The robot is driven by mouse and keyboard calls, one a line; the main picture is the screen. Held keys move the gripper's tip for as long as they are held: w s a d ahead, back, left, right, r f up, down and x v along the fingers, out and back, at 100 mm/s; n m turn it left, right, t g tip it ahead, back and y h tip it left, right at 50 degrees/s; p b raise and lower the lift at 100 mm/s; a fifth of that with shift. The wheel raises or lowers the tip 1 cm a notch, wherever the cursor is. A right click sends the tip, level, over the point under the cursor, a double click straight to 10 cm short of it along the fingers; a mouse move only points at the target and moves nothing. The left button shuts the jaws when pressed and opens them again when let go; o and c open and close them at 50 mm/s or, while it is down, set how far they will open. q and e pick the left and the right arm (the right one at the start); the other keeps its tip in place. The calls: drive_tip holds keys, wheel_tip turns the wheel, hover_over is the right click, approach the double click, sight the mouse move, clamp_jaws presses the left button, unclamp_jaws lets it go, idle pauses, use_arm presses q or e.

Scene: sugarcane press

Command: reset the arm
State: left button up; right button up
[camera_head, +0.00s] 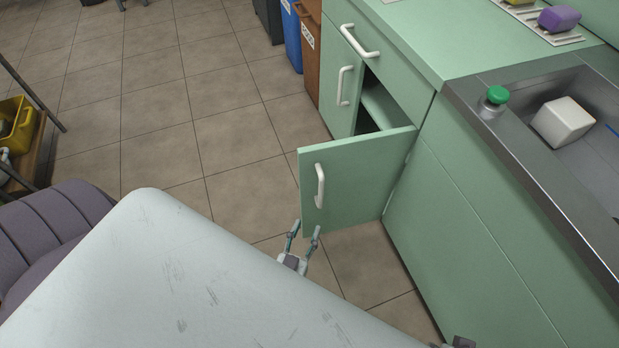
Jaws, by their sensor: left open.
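My left gripper (303,233) shows past the edge of the large pale surface in the foreground, which hides most of its arm. Its two fingers are spread with nothing between them. It is just below the lower edge of the open green cabinet door (345,185); whether it touches the door I cannot tell. The door has a white handle (320,186) and stands swung out from the green cabinet (480,240). A dark inside with a shelf (380,103) shows behind it. My right gripper is not clearly seen; only a small dark part shows at the bottom edge.
A metal sink (545,150) holds a white block (564,122), with a green-topped knob (497,95) on its rim. Blue (292,35) and brown (308,45) bins stand behind the cabinet. A yellow bucket (16,124) is at the left. The tiled floor (170,100) is clear.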

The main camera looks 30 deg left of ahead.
idle(0.6)
